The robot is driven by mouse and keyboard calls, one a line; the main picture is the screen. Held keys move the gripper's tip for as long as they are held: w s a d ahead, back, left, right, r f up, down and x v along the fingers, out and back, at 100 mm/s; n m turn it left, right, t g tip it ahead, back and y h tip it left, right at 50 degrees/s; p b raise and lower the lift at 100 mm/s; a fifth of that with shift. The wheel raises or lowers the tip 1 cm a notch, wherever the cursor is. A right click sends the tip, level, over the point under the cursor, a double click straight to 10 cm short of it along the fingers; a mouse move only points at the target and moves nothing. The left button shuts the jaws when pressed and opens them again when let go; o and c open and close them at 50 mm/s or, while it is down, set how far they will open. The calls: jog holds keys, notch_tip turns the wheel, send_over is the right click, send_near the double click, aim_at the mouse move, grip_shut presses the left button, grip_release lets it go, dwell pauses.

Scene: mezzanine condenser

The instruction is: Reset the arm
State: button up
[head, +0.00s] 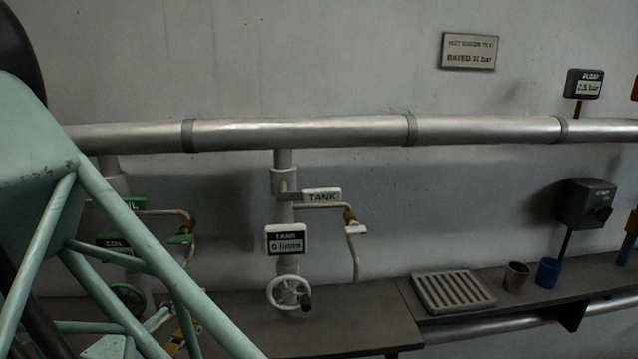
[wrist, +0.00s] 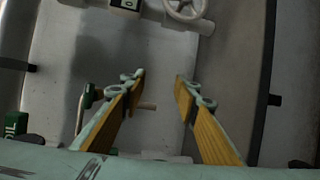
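My gripper (wrist: 158,82) shows in the wrist view with its two fingers, faced with yellow-brown pads, spread apart and nothing held between them. Behind the fingers are a grey surface and a small brownish rod; I cannot tell how far away they are. In the head view my teal arm fills the left side and hides much of the coil station there.
A tank valve wheel (head: 288,292) hangs below the tank display (head: 285,239), with a thin tap pipe (head: 355,262) beside it. A grey slotted tray (head: 453,291), a metal cup (head: 516,277) and a blue cup (head: 549,272) stand on the shelf. A large pipe (head: 300,132) crosses the wall.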

jog(key=w+d+r+m+g+h+p, duration=0.1)
jog(key=w+d+r+m+g, duration=0.3)
jog(key=d, duration=0.9)
jog(key=w+d+r+m+g+h, duration=0.1)
jog(key=d+r+m+g, duration=0.4)
jog(key=d, duration=0.9)
jog(key=w+d+r+m+g+h+p, duration=0.15)
jog(key=w+d+r+m, duration=0.35)
jog(key=d, duration=0.8)
jog(key=d+r+m+y, duration=0.3)
jog(key=d+r+m, duration=0.3)
jog(key=d+r, duration=0.1)
jog(key=s+d+r+n+g+y+b, duration=0.1)
jog(key=s+d, duration=0.2)
jog(key=s, duration=0.7)
jog(key=s+d+r+y, duration=0.1)
jog(key=s+d, duration=0.1)
jog(key=s, duration=0.8)
jog(key=s+a+f+n+y, duration=0.1)
jog(key=s+f, duration=0.1)
jog(key=s, duration=0.8)
jog(key=s+a+f+n+y+b, duration=0.1)
jog(key=s+f+n, duration=0.1)
jog(key=s, duration=0.9)
jog(key=shift+s+a+y+b, duration=0.15)
jog(key=shift+a+y+b, duration=0.15)
jog(key=shift+a+y, duration=0.05)
